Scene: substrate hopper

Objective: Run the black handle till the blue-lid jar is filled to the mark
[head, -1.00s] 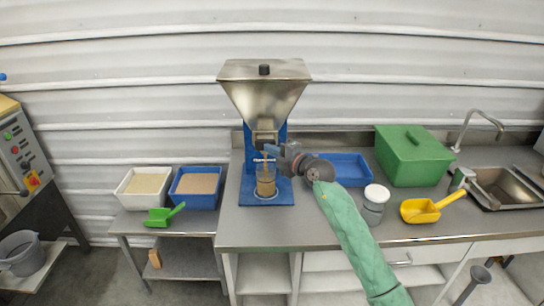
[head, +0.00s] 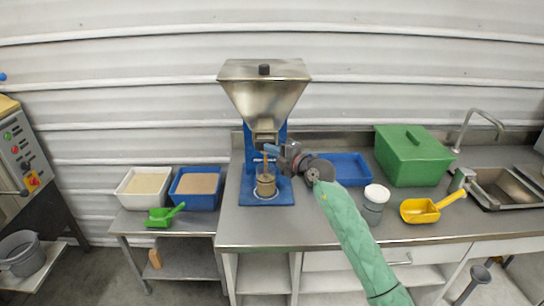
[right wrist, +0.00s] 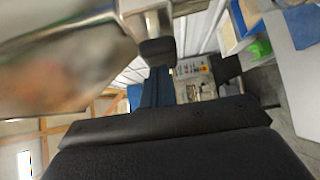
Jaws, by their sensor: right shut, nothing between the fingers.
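The hopper (head: 265,92) is a steel funnel on a blue stand, with a spout below it. A jar (head: 265,187) with brown material in it stands upright under the spout, on the blue base. A thin brown stream shows between spout and jar. I cannot make out the fill mark or a blue lid. My right gripper (head: 270,149) is shut and empty, in front of the spout. In the right wrist view, the black handle (right wrist: 157,51) sits on a metal part just beyond my blue fingers (right wrist: 157,87); I cannot tell whether they touch. My left gripper is not in view.
White and blue bins and a green scoop (head: 158,217) are on the left table. The bench front is clear.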

